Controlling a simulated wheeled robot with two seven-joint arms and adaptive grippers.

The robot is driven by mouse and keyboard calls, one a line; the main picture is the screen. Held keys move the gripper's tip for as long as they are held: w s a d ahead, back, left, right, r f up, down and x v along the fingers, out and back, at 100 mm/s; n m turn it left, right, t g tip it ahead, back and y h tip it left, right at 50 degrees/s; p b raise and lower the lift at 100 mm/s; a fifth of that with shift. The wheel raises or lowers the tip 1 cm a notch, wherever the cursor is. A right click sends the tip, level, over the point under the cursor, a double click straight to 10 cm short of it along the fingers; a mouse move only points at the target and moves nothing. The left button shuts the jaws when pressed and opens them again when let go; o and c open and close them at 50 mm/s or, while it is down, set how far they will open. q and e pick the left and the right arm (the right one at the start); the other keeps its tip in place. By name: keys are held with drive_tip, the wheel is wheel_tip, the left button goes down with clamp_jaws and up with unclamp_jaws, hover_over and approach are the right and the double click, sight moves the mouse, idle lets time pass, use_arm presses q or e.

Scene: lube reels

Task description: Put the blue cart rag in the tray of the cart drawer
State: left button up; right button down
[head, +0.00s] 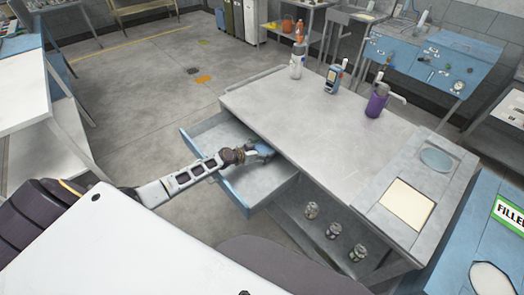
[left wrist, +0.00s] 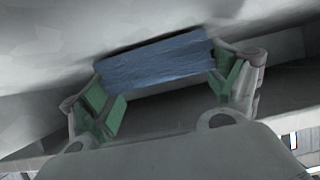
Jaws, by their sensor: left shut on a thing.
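The blue cart rag (left wrist: 158,62) is held between the green-padded fingertips of my left gripper (left wrist: 165,82) in the left wrist view. In the head view, my left gripper (head: 258,151) reaches over the open cart drawer (head: 214,139), close to the cart top's edge. A small part of the blue rag (head: 264,148) shows at its tip. The drawer has a grey tray inside (head: 262,181) and a blue front. The wrist view shows grey surfaces close around the rag; whether the rag touches the tray cannot be told. My right gripper is not in view.
The grey cart top (head: 320,120) overhangs the drawer's back. On it stand a spray bottle (head: 298,58), a blue handheld device (head: 333,78) and a purple container (head: 377,99). Several small metal parts (head: 333,230) sit on the lower shelf. Open floor lies beyond the drawer.

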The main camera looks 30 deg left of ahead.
sight(262, 150)
use_arm(q)
drive_tip(key=shift+f, duration=0.25)
idle(0.3)
drive_tip(key=o, duration=0.8)
drive_tip(key=shift+r, duration=0.25)
drive_tip(key=shift+v, duration=3.7)
